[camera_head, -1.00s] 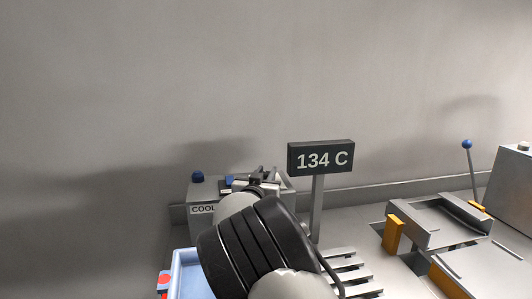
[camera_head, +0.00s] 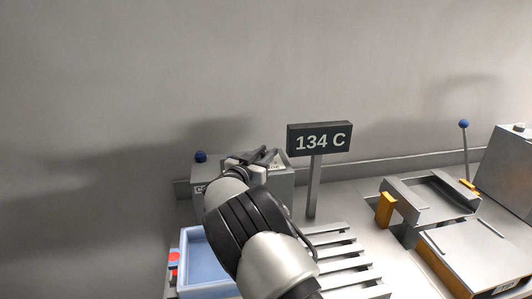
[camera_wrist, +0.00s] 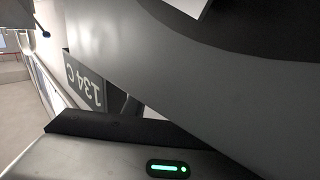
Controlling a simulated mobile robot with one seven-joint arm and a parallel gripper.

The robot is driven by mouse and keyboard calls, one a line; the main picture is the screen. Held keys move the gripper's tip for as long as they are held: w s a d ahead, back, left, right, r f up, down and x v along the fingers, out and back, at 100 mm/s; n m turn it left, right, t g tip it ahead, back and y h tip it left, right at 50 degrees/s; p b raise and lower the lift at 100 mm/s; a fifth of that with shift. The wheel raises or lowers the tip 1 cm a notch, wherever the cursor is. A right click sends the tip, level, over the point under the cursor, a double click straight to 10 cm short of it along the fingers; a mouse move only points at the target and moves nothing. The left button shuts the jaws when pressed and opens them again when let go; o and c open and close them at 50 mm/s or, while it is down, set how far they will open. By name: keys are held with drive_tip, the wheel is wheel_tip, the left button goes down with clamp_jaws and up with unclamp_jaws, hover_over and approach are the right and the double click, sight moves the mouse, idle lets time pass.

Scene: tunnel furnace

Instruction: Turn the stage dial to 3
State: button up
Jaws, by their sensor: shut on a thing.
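In the head view my gripper (camera_head: 262,157) is at the top of a grey box (camera_head: 280,188) behind the blue tray. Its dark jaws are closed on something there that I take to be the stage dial. The dial itself is hidden by my wrist and jaws, so its setting cannot be read. In the wrist view a large grey and dark surface fills most of the picture very close to the camera, and the fingertips do not show clearly.
A sign reading 134 C (camera_head: 320,139) stands on a post just right of my arm; it also shows in the wrist view (camera_wrist: 84,83). A blue tray (camera_head: 185,255) is at lower left, with red buttons (camera_head: 174,257) beside it. A slatted rack (camera_head: 345,262) lies right.

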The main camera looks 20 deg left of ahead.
drive_tip(key=shift+r, duration=0.1)
drive_tip(key=o, duration=1)
drive_tip(key=shift+o, duration=0.2)
drive_tip(key=shift+s, duration=0.1)
drive_tip(key=s+a+b, duration=0.1)
drive_tip(key=s+a, duration=0.1)
drive_tip(key=s, duration=1.5)
drive_tip(key=shift+a, duration=0.15)
